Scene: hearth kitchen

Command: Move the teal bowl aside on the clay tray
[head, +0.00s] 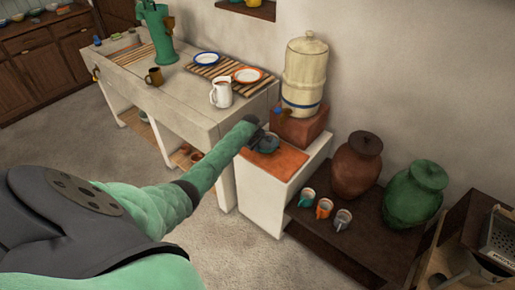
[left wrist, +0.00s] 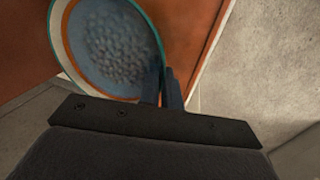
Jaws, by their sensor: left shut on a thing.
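The teal bowl (head: 267,146) is at the clay tray (head: 287,163), an orange surface on the white stand below the water filter. In the left wrist view the bowl (left wrist: 105,45) shows a teal rim and a blue-grey, pebbled inside. The orange tray (left wrist: 192,28) lies beyond it. My left gripper (head: 259,135) reaches in from the left and is shut on the bowl's rim; its fingers (left wrist: 163,82) pinch the near right edge. I cannot tell whether the bowl touches the tray or hangs just above it. My right gripper is not in view.
A cream water filter (head: 305,72) stands on a clay block (head: 300,128) behind the tray. Several mugs (head: 324,208) and two large jars (head: 357,165) stand on the dark low shelf to the right. A white pitcher (head: 221,93) stands on the counter to the left.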

